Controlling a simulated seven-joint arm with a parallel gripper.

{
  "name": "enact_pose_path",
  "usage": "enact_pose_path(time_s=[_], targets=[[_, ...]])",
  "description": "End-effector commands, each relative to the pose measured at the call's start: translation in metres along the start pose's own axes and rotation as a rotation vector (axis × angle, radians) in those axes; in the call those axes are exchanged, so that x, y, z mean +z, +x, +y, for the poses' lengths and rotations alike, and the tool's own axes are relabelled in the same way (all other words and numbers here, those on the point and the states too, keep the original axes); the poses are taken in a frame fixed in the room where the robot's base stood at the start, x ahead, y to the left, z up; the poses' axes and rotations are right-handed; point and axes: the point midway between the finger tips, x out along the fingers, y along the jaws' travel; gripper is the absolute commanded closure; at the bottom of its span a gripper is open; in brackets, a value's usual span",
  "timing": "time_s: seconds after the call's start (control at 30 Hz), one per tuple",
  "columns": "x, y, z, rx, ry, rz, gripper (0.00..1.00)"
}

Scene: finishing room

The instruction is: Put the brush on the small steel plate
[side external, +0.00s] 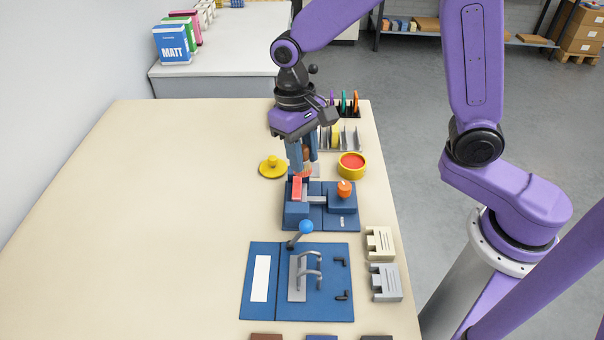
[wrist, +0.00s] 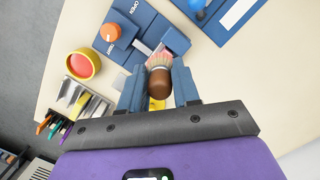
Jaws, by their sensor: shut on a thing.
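My gripper (side external: 302,160) points down over the table, just behind the blue clamp fixture. Its two blue fingers are shut on the brush (wrist: 160,78), which also shows in the wrist view between the fingertips (wrist: 159,90). The brush has a round brown handle end and pale pink bristles pointing toward the fixture. In the side view the fingers mostly hide it. A small pale grey patch, seemingly the small steel plate (side external: 315,170), lies just right of the fingers; it is partly hidden. I cannot tell how high the brush is above the table.
The blue clamp fixture (side external: 343,219) has an orange knob and a red piece at its left. A yellow lid (side external: 272,168) lies left of my gripper, and a yellow tin with red contents (side external: 352,165) stands right. Racks stand behind. The left table is clear.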

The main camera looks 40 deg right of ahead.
Motion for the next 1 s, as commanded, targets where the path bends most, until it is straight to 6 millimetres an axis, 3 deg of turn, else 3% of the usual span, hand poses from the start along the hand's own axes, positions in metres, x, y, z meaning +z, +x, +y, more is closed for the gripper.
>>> enact_pose_path(time_s=[0.2,0.4,0.53,0.63,1.0], targets=[[0.019,0.005,0.072,-0.006,0.037,0.001,1.0],[0.041,0.012,0.118,-0.011,0.051,0.0,1.0],[0.044,0.015,0.128,-0.012,0.054,-0.001,1.0],[0.035,0.019,0.129,-0.011,0.054,-0.003,1.0],[-0.029,0.037,0.125,-0.011,0.054,-0.003,1.0]])
